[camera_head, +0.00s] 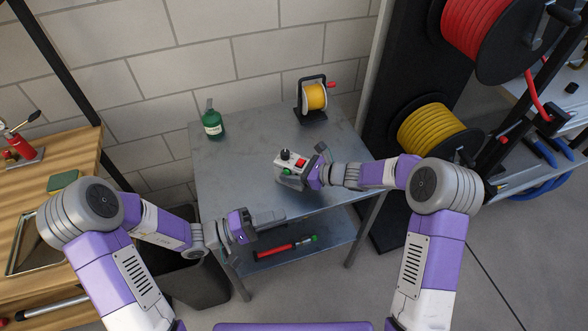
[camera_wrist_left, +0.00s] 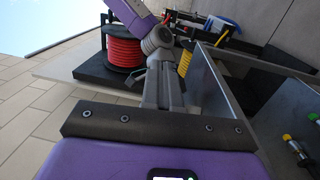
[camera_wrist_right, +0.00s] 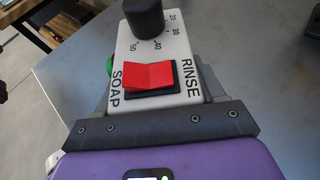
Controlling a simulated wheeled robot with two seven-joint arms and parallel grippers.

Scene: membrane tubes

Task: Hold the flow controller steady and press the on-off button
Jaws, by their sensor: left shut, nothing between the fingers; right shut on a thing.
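The flow controller (camera_head: 283,161) is a small white and grey box above the grey metal table. In the right wrist view (camera_wrist_right: 125,45) it fills the space beyond my gripper. It has a black knob (camera_wrist_right: 144,18) with dial numbers, a red rocker (camera_wrist_right: 150,77) between SOAP and RINSE, and a green button (camera_wrist_right: 109,66) on its left side. The green button also shows in the head view (camera_head: 285,171). My right gripper (camera_head: 305,175) is shut on the controller. My left gripper (camera_head: 283,215) is shut and empty near the table's front edge, apart from the controller.
A green bottle (camera_head: 213,124) and a small yellow reel (camera_head: 316,97) stand at the back of the table (camera_head: 235,165). A red tool (camera_head: 280,248) lies on the lower shelf. Large hose reels (camera_head: 438,130) stand at right; a wooden bench (camera_head: 75,155) is at left.

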